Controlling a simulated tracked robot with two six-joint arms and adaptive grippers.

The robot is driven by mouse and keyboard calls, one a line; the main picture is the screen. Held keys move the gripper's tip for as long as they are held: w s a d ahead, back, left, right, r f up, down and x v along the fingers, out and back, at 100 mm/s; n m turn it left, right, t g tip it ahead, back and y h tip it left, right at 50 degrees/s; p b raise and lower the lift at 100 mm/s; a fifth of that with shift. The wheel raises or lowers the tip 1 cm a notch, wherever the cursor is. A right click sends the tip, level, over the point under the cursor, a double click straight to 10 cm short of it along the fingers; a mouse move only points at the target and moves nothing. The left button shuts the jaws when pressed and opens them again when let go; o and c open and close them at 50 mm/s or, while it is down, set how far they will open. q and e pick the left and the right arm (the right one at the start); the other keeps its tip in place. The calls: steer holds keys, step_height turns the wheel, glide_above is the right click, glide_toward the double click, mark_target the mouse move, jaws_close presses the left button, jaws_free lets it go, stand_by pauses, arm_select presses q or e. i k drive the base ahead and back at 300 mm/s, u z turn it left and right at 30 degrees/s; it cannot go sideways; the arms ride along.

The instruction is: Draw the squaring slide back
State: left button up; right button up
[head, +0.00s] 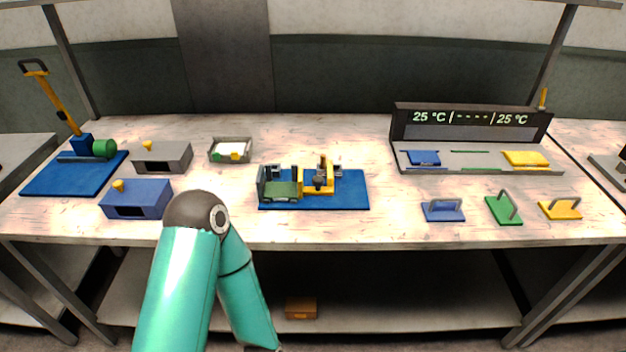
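A squaring fixture sits on a blue base plate (350,190) at the middle of the table. It has a grey and green bed (282,191) at its left and a yellow slide-like part (329,176) with dark pieces to the right of the bed. The yellow part stands close to the bed; whether they touch is too small to tell. One teal arm of mine rises from the bottom edge, left of centre, and bends back down at its elbow. Its gripper is out of the picture, and neither of my grippers shows.
A blue box (137,199), a grey box (162,157), a small tray (230,150) and a lever press (80,150) stand at left. A display unit (470,125) and blue, green (504,209) and yellow handled blocks are at right. Table between fixture and blocks is clear.

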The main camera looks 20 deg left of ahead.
mark_target(318, 181)
steer(key=u, duration=0.05)
steer(key=k, duration=0.6)
steer(key=u, duration=0.2)
steer(key=i, duration=1.4)
steer(key=u, duration=0.5)
